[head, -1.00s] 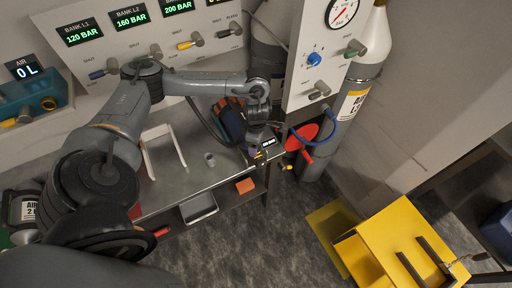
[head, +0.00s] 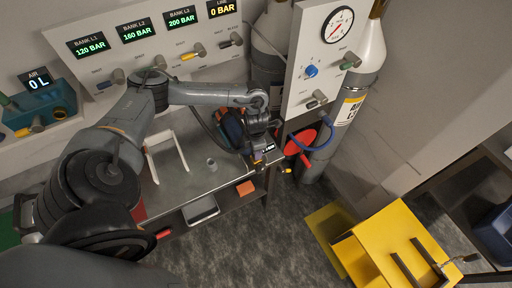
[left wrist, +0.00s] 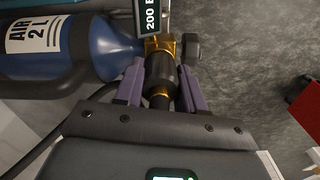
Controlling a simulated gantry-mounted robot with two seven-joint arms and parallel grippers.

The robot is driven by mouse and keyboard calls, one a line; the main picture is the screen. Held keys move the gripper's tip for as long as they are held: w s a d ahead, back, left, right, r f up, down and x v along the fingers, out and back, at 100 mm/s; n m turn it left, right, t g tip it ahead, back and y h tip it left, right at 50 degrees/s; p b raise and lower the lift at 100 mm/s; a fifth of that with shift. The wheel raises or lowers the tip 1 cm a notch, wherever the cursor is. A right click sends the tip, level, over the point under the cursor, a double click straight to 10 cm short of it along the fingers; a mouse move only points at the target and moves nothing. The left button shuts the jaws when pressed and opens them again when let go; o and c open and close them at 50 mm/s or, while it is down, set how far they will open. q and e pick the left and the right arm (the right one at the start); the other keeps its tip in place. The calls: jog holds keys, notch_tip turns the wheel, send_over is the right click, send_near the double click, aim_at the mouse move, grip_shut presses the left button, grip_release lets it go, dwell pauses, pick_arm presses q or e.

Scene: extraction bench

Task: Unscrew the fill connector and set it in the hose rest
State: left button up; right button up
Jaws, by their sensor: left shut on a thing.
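My left gripper (head: 264,154) is over the right end of the metal bench. In the left wrist view its purple fingers (left wrist: 159,82) are shut on the black fill connector (left wrist: 160,68), one finger on each side. The connector meets the brass valve (left wrist: 163,44) of a blue air cylinder (left wrist: 98,50) lying to its left; I cannot tell whether the thread is still engaged. The cylinder (head: 232,128) is partly hidden by my arm in the head view. I cannot pick out the hose rest with certainty. My right gripper is not in view.
A white frame (head: 152,165) and a small grey cup (head: 211,163) stand on the bench (head: 190,180). The gauge panel (head: 308,85) with a blue hose (head: 325,138) is to the right. A yellow stand (head: 375,245) is on the floor at lower right.

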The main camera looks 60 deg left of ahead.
pick_arm(q)
jog(key=n+p, duration=0.3)
jog(key=n, duration=0.1)
jog(key=n+p, duration=0.3)
jog(key=n, duration=0.2)
jog(key=r+n+p, duration=0.1)
jog(key=n+p, duration=0.3)
jog(key=shift+n, duration=0.3)
jog(key=o, duration=0.7)
jog(key=shift+f+n+p, duration=0.3)
jog(key=shift+n+p, duration=0.05)
jog(key=shift+n, duration=0.45)
jog(key=o, duration=0.3)
jog(key=shift+f+b, duration=0.25)
jog(key=shift+b, duration=0.15)
jog(key=shift+o, duration=1)
